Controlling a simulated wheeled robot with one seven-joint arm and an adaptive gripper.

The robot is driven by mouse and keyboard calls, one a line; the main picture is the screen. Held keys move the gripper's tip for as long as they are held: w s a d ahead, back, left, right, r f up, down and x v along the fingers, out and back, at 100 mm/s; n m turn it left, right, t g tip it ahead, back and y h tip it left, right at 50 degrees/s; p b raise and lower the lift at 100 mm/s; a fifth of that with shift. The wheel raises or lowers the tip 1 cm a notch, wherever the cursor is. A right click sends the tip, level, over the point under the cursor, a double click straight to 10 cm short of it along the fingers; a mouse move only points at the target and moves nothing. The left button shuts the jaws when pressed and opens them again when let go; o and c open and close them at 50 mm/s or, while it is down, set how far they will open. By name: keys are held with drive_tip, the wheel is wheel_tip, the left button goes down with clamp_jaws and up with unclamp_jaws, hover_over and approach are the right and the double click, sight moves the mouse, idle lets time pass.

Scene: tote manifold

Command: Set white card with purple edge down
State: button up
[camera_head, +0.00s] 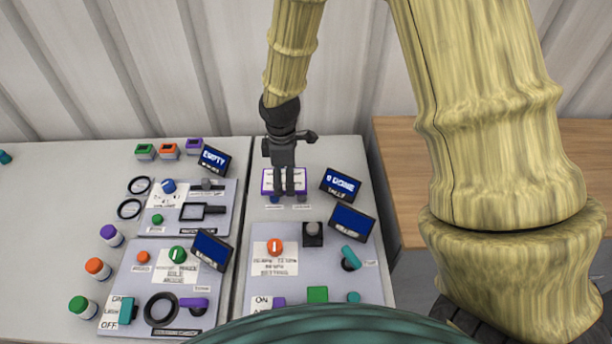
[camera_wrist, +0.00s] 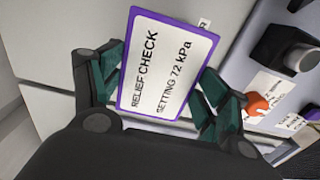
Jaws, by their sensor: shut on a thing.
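The white card with a purple edge (camera_wrist: 168,62) is between the two green-padded fingers of my gripper (camera_wrist: 160,95) in the wrist view. Its printed face reads "RELIEF CHECK SETTING 72 kPa". In the head view the card (camera_head: 270,181) shows at the back of the right-hand panel, partly hidden behind my gripper (camera_head: 290,188). My gripper is shut on the card. I cannot tell whether the card touches the surface under it.
A display reading "DONE" (camera_head: 341,185) stands close to the right of the card. A second display (camera_head: 352,221), an orange knob (camera_head: 275,247) and a black block (camera_head: 312,233) are nearer. Small coloured boxes (camera_head: 168,150) stand at the back left. The pale table (camera_head: 60,200) has bare room at left.

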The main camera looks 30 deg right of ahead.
drive_tip(key=p, duration=0.3)
hover_over(310, 162)
drive_tip(key=shift+f, duration=0.7)
drive_tip(key=shift+f+p, duration=0.9)
drive_tip(key=shift+f, duration=0.8)
drive_tip(key=shift+f, duration=0.1)
drive_tip(key=o, duration=1)
drive_tip(key=shift+r+b, duration=1.55)
drive_tip(key=shift+r, duration=4.55)
